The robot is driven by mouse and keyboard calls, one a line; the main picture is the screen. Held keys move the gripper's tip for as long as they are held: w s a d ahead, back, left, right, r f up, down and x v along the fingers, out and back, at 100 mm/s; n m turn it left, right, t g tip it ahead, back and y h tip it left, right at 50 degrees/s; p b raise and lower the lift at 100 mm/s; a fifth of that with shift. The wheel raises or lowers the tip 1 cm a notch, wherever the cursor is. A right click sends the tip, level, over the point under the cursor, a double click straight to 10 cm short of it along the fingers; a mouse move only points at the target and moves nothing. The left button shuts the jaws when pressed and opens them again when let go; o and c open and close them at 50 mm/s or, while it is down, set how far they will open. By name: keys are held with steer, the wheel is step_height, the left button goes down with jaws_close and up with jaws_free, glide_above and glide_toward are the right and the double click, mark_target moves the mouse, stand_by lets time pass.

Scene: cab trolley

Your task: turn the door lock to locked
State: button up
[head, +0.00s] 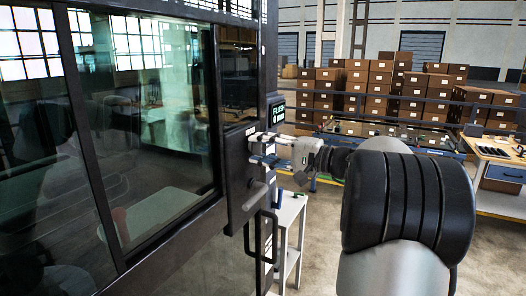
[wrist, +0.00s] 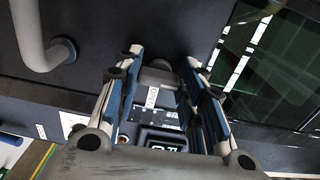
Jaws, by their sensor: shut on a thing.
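My gripper (head: 255,149) reaches in from the right to the dark lock panel (head: 240,182) at the edge of the cab door. In the wrist view my gripper (wrist: 160,62) has its two blue-padded fingers on either side of a dark rounded lock knob (wrist: 157,74), shut on it. A small white label (wrist: 152,97) shows beside the knob. In the head view the fingers hide the knob. Which way the lock is turned cannot be told. A grey door handle (head: 255,195) sticks out just below the gripper; it also shows in the wrist view (wrist: 45,42).
The door's glass (head: 140,120) fills the left. A dark grab bar (head: 247,240) hangs below the handle. A small display with green text (head: 278,112) sits beside the door. A light trolley (head: 287,215) stands below; stacked boxes (head: 370,90) are far behind.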

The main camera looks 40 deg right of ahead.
steer(key=shift+c, duration=0.2)
steer(key=o, duration=1.1)
steer(key=v, duration=1.2)
